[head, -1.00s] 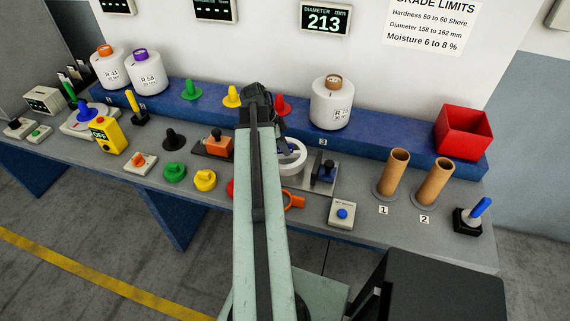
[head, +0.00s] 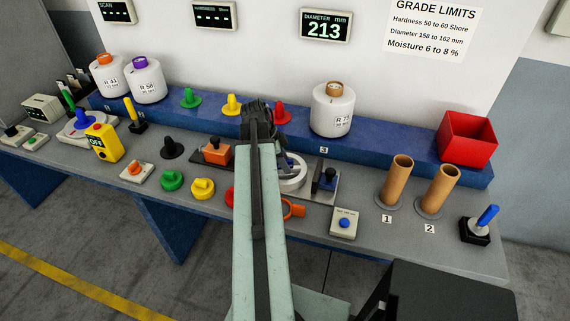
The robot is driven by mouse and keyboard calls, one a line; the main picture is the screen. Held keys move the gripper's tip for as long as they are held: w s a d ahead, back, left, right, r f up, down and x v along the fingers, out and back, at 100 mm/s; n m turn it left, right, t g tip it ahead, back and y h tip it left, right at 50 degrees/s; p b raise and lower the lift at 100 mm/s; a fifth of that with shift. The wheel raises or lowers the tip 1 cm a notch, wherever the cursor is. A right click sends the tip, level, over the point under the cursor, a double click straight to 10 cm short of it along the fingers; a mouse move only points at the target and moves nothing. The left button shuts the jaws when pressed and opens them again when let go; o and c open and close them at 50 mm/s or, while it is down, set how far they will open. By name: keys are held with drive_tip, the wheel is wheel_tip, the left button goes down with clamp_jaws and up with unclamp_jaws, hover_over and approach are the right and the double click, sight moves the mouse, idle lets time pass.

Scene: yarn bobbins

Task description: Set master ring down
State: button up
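My arm reaches up the middle of the head view, and my gripper (head: 262,123) is at its far end, over the bench near the diameter gauge. The arm hides the fingers, so their state does not show. A pale ring (head: 298,183) shows just right of the arm, beside the gauge's dark upright plate and blue-black knob (head: 328,178). Its left part is hidden, and I cannot tell whether the gripper touches it. An orange ring-shaped piece (head: 296,210) lies nearer the front edge, partly behind the arm. I cannot tell for certain which is the master ring.
A bobbin (head: 333,112) stands on the blue shelf behind. A button box (head: 344,223), two cardboard tubes (head: 397,180) and a red bin (head: 467,138) are to the right. Left are an orange-topped block (head: 217,152) and coloured knobs. The diameter display (head: 325,25) reads 213.

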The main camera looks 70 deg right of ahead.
drive_tip(key=shift+r+p, duration=0.3)
drive_tip(key=p+v, duration=1)
drive_tip(key=v, duration=0.1)
drive_tip(key=shift+w+r+p, duration=0.2)
drive_tip(key=shift+r+p, duration=0.1)
drive_tip(key=shift+p, duration=0.1)
drive_tip(key=shift+w+a, duration=0.1)
drive_tip(key=w+a+f+n+t, duration=0.1)
drive_tip(key=w+a+n+t, duration=0.2)
drive_tip(key=w+a+n, duration=2.05)
drive_tip(key=a, duration=0.8)
drive_tip(key=w+a+n+y, duration=0.1)
drive_tip(key=w+a+n, duration=0.2)
drive_tip(key=a, duration=0.8)
drive_tip(key=w+a+n+t+y, duration=0.1)
drive_tip(key=w+a+n, duration=0.3)
drive_tip(key=a, duration=0.8)
drive_tip(key=shift+f, duration=0.45)
